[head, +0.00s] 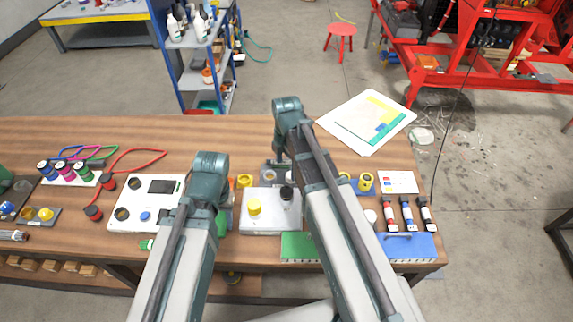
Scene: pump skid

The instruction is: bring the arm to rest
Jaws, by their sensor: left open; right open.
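My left arm (184,250) rises from the bottom edge to a grey-green joint (209,172) over the bench. My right arm (345,240) reaches further, to a joint (287,106) near the bench's back edge. Both arms bend back down at these joints. I cannot make out the fingertips of either gripper; the arm links hide what is below and behind them. No object shows as held.
A white board (367,122) lies at the back right. The back left bench is mostly clear.

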